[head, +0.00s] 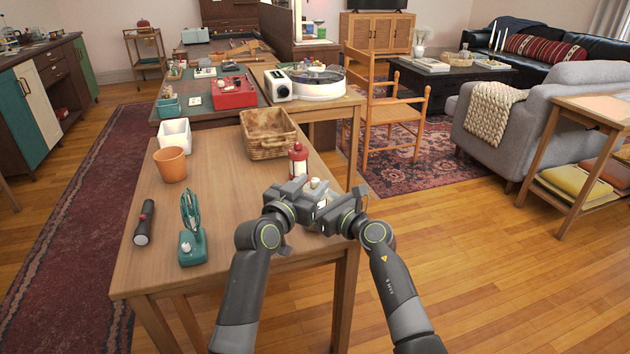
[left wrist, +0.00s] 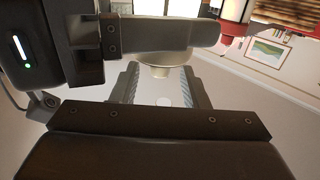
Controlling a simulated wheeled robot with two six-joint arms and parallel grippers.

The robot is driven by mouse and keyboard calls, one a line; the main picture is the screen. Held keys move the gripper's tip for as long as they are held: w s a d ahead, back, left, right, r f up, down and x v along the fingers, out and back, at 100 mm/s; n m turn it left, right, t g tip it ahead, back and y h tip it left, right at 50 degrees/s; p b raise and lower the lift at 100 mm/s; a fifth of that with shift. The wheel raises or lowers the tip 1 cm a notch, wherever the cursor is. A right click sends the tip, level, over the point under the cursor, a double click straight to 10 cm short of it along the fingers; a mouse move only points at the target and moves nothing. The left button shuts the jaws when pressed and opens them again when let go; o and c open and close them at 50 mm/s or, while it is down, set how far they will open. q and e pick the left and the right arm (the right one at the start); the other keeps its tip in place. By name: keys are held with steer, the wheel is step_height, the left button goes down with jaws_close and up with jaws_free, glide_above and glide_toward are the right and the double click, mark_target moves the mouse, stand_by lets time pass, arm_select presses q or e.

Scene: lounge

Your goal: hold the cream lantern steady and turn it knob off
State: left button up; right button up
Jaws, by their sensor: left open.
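The cream lantern (head: 316,184) stands near the right edge of the wooden table, mostly hidden behind and between my grippers; only its pale top shows clearly in the head view. My left gripper (head: 304,198) is at its left side, with its jaws apart. In the left wrist view a pale cream part of it (left wrist: 160,70) shows between the two open fingers (left wrist: 163,88). My right gripper (head: 335,212) is close on the right of the lantern; its fingers are hard to make out. I cannot see the knob clearly or tell whether either gripper touches the lantern.
A red lantern (head: 298,160) stands just behind. A wicker basket (head: 268,146), a white bin (head: 174,134), a terracotta pot (head: 170,165), a teal lamp-like object (head: 192,243) and a dark flashlight (head: 143,224) share the table (head: 225,205). The table's middle is clear.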

arm_select(q)
steer(key=shift+x, duration=1.15)
jaws_close()
